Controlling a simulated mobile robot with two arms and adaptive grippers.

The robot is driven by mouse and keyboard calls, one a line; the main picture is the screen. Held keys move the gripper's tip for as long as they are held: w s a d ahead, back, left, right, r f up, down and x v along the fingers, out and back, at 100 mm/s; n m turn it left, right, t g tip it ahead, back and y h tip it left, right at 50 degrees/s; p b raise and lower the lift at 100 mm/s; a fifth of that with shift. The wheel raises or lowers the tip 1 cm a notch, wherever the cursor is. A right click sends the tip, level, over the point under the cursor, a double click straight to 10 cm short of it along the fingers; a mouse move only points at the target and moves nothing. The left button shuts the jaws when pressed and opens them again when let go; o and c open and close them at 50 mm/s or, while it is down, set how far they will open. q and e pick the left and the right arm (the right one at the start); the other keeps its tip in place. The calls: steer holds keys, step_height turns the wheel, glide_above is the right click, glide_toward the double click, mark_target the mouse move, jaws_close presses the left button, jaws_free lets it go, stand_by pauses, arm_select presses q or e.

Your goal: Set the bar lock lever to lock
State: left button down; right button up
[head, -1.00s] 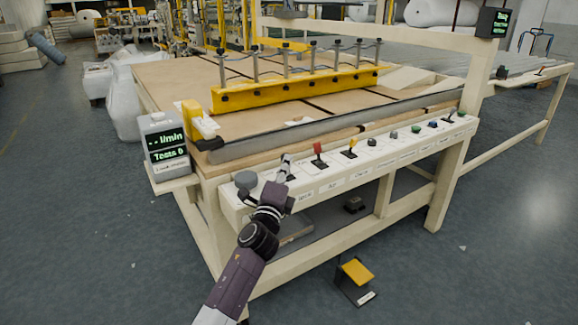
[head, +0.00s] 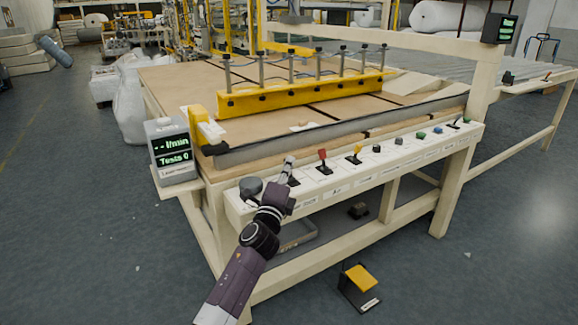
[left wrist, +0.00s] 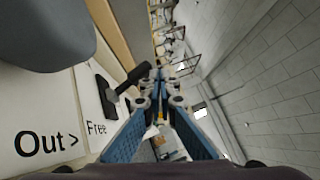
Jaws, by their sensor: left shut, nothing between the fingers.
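My left gripper (head: 289,161) is shut and empty over the left end of the white control panel. A black lever (head: 292,178) stands beside its fingertips, partly covered by them. In the left wrist view this black lever (left wrist: 124,82) leans toward the gripper fingers (left wrist: 159,84), beside a label reading "Free". I cannot tell whether the fingers touch the lever. No "lock" mark shows clearly. My right gripper is not in view.
A yellow clamp bar (head: 300,92) spans the table. A display (head: 172,150) stands left; a yellow pedal (head: 360,278) is on the floor.

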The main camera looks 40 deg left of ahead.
arm_select(q)
steer(key=shift+s+f, duration=0.1)
steer(key=v, duration=1.1)
steer(key=shift+s+d, duration=0.15)
steer(key=shift+s, duration=0.2)
